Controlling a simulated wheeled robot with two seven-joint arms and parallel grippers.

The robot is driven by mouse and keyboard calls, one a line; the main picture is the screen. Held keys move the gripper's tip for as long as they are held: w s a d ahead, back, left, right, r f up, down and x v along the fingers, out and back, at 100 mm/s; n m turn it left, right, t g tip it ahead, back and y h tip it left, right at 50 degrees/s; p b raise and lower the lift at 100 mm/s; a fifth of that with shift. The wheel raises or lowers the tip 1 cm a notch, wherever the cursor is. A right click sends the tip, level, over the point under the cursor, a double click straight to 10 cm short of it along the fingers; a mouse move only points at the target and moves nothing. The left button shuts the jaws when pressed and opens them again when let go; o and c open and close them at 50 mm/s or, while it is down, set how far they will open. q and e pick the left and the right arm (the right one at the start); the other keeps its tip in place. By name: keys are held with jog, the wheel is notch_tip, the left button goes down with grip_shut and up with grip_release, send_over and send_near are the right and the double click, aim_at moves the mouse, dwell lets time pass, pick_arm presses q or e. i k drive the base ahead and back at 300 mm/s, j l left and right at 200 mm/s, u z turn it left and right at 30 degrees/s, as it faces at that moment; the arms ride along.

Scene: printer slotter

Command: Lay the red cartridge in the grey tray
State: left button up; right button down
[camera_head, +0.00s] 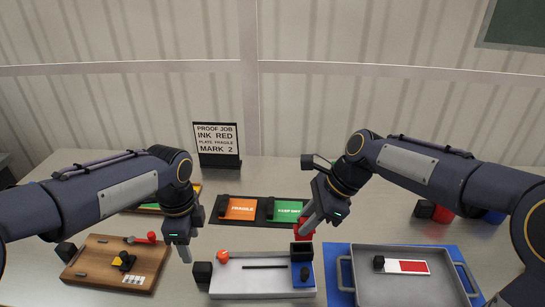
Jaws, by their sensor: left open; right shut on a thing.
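My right gripper (309,226) is shut on a red block (303,234), which looks like the red cartridge. The arm partly hides the block, which is just behind a small black box (302,251). I cannot tell whether it touches that box. The grey tray (361,289) has side handles and sits on a blue mat at the right, apart from my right gripper. A white and red plate with a black grip (405,266) lies in the tray. My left gripper (186,254) is open and empty, between the wooden board and the pale tray.
A pale shallow tray (240,285) in the middle holds an orange knob, a dark rod and a blue piece. A wooden board (92,277) with small parts is at left. Orange and green plates (240,208) lie behind. A sign (217,144) stands at the back. A red cylinder (442,214) is at right.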

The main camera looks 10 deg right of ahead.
aim_at(404, 280)
jog(key=k, duration=1)
